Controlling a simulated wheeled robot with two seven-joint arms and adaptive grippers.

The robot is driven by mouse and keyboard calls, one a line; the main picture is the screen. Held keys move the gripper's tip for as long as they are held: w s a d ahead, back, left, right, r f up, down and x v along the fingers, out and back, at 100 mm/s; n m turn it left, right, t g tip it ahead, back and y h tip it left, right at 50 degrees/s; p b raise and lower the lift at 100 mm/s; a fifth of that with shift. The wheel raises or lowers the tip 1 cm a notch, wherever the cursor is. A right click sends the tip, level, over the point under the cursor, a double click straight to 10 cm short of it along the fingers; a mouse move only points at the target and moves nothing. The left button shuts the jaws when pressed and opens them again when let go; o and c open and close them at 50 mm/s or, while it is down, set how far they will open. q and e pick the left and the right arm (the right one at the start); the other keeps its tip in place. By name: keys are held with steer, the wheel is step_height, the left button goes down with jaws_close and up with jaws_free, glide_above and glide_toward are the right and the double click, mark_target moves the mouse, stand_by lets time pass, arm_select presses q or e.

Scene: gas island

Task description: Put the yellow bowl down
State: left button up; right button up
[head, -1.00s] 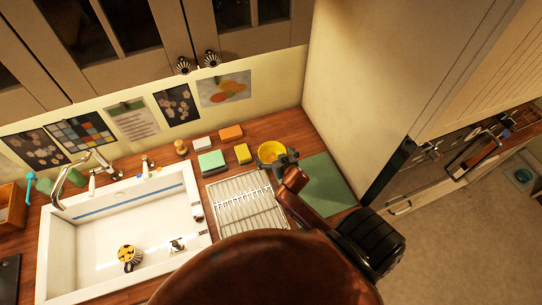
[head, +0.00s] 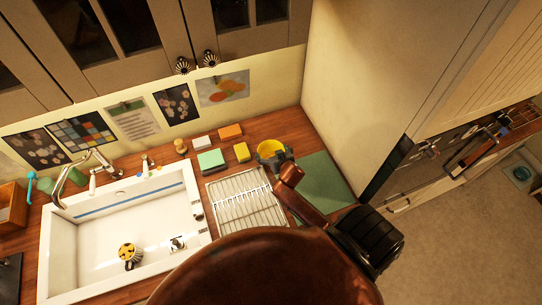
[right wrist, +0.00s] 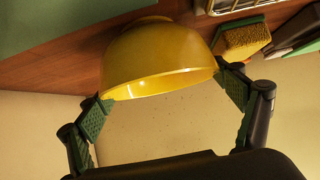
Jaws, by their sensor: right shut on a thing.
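The yellow bowl (head: 270,149) is at the back of the wooden counter, between the yellow sponge and the green mat. My right gripper (head: 277,160) is at the bowl's near side. In the right wrist view the bowl (right wrist: 160,58) sits between the two green-padded fingers (right wrist: 165,92), which touch its rim on both sides. The bowl's base is close to the wooden surface (right wrist: 60,72); I cannot tell whether it touches. My left gripper is not in view.
A dish rack (head: 245,203) stands left of my right arm, and a green mat (head: 325,184) lies to the right. Sponges (head: 241,152) sit left of the bowl. The cream side wall (head: 350,90) rises behind the mat.

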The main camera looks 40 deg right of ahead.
steer(key=c, duration=0.5)
steer(key=shift+c, duration=0.6)
steer(key=shift+r, duration=0.1)
